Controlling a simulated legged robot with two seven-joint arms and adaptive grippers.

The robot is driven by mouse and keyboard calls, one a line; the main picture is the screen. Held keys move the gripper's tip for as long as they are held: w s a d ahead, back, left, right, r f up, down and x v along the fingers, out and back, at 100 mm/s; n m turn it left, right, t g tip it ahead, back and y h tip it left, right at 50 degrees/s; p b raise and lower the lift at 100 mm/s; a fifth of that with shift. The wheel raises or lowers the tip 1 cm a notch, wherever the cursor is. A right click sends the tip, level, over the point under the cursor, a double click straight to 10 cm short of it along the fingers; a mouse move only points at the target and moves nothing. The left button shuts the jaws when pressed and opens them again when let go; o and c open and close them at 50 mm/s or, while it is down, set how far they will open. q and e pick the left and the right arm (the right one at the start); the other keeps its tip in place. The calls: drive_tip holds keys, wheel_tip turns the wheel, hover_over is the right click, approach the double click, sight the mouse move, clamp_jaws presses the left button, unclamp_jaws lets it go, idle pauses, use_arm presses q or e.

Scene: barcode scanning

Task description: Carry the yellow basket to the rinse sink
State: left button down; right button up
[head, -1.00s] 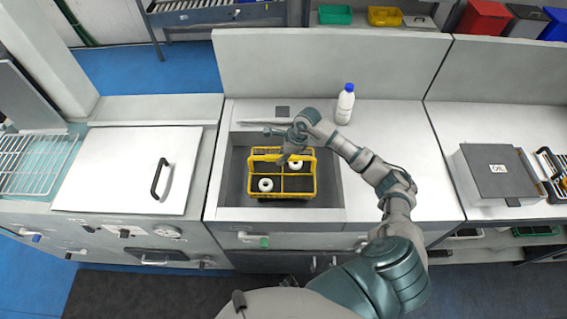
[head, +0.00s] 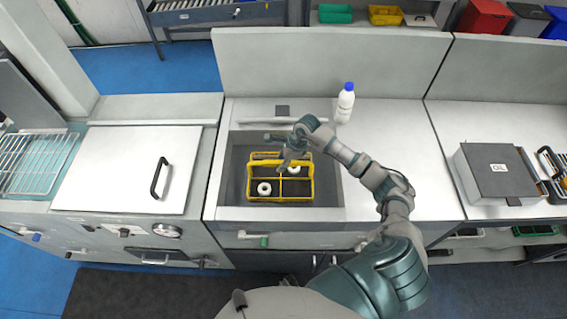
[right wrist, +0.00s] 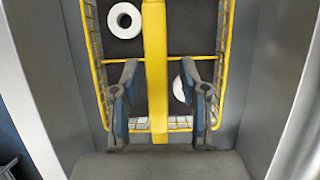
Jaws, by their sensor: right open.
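The yellow basket (head: 254,198) sits inside the sunken grey sink (head: 233,180) in the middle counter. It has compartments, and white ring-shaped parts (head: 264,188) lie in it. In the right wrist view the open fingers of the right gripper (right wrist: 160,100) stand on either side of the basket's yellow handle bar (right wrist: 155,65), with gaps on both sides. Whether they touch the basket cannot be told. My left gripper is not in view.
A white bottle with a blue cap (head: 345,103) stands behind the sink on the right. A lidded unit with a black handle (head: 130,170) is on the left. A grey box marked OIL (head: 497,172) is on the right counter. Bare counter lies right of the sink.

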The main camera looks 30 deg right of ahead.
drive_tip(key=shift+d+r+p, duration=0.1)
drive_tip(key=shift+r+p, duration=0.25)
drive_tip(key=b+v, duration=0.1)
drive_tip(key=v, duration=1)
drive_tip(key=shift+r, duration=0.3)
drive_tip(key=shift+s, duration=0.15)
